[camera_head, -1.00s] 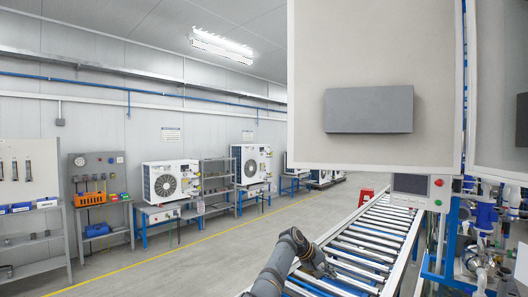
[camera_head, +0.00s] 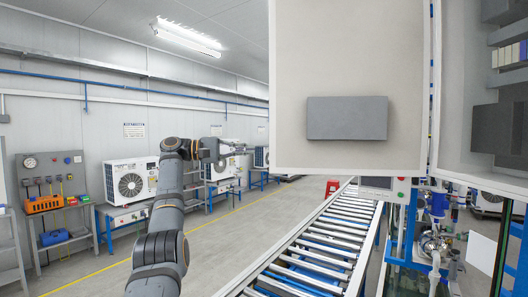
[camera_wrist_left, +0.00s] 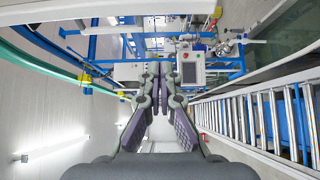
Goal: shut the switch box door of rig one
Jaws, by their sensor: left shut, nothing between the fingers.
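The switch box door (camera_head: 350,50) is a large pale panel with a grey rectangular block on its face. It stands open, its lower edge hanging above the roller conveyor. The switch box (camera_head: 455,110) is at the right edge of the head view, its dark interior parts partly visible. My left gripper (camera_head: 240,149) is raised to the left of the door, apart from it in the picture. In the left wrist view its fingers (camera_wrist_left: 160,72) are together, with nothing between them. My right gripper is not in view.
A roller conveyor (camera_head: 315,240) runs below the door. A small screen panel (camera_head: 377,183) sits under the door; it also shows in the left wrist view (camera_wrist_left: 191,69). Pumps and pipes (camera_head: 435,240) stand at right.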

